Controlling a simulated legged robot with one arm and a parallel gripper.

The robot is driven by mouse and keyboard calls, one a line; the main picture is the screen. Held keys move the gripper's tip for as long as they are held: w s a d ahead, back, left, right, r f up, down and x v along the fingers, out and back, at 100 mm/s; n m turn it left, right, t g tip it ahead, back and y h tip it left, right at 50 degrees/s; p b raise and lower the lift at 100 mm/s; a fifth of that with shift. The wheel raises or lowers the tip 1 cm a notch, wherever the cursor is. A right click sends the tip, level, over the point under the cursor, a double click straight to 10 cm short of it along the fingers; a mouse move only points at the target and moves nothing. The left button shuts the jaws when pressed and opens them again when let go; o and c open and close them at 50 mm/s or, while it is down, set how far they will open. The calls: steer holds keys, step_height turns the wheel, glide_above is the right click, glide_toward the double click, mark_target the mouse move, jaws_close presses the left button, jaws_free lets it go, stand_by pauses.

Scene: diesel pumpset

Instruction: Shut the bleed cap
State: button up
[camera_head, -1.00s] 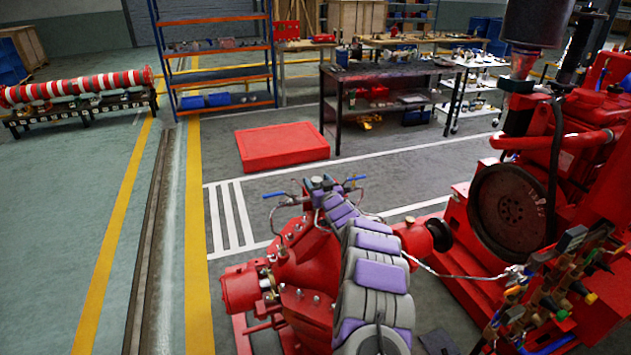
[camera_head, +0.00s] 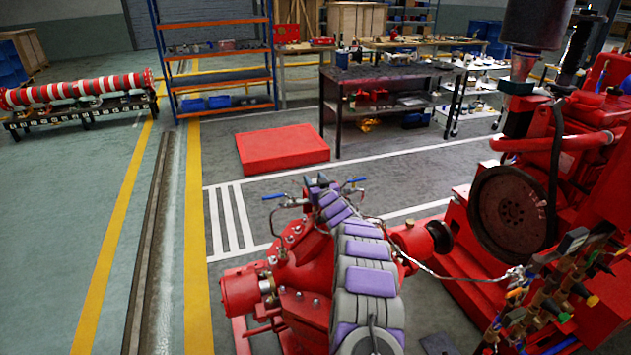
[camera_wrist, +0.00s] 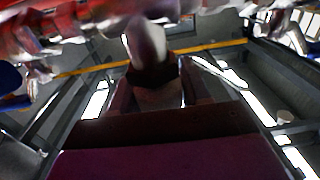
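My purple and grey arm reaches over the red pump (camera_head: 305,272). My gripper (camera_head: 320,182) is at the pump's top end, between two small valves with blue handles, a left one (camera_head: 273,196) and a right one (camera_head: 356,181). The bleed cap cannot be made out for certain in the head view. In the wrist view, a pale rounded stem (camera_wrist: 148,42) with a dark angular piece below it stands in front of my gripper, close to red metalwork (camera_wrist: 70,18). I cannot tell whether this is the cap, or whether my fingers touch it.
The red diesel engine (camera_head: 575,160) stands to the right, with a cluster of valves and fittings (camera_head: 560,290) in front. A low red platform (camera_head: 283,149) lies behind the pump. A dark workbench (camera_head: 385,78) and blue-orange shelves (camera_head: 215,55) stand farther back.

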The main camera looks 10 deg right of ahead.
steer(key=shift+d, duration=0.1)
steer(key=c, duration=0.5)
steer(key=shift+m+h, duration=0.3)
steer(key=shift+h, duration=0.1)
steer(key=shift+d+r+m+h+p, duration=0.1)
steer(key=shift+m+h+p, duration=0.55)
steer(key=shift+m+h, duration=0.9)
steer(key=m+h+p, duration=0.1)
steer(key=h+p, duration=0.1)
steer(key=h, duration=0.1)
steer(key=d+m+h+p, duration=0.1)
steer(key=m+h+p, duration=0.1)
steer(key=h, duration=0.1)
steer(key=shift+r+g+h+p, duration=0.15)
steer(key=shift+g+h+p, duration=0.1)
steer(key=shift+g+p, duration=0.15)
steer(key=shift+s+d+f+m+g+h+p, duration=0.1)
steer(key=shift+m+g+h+p, duration=0.15)
steer(key=shift+m+h, duration=0.35)
steer(key=shift+d+f+m+g+h+p, duration=0.15)
steer(key=shift+m+g+h, duration=0.2)
steer(key=shift+h, duration=0.35)
steer(key=shift+a+r+m+h, duration=0.1)
steer(key=shift+r+m+h, duration=0.05)
steer(key=shift+m+h, duration=0.15)
steer(key=shift+r+g+h, duration=0.1)
steer(key=shift+g+h, duration=0.3)
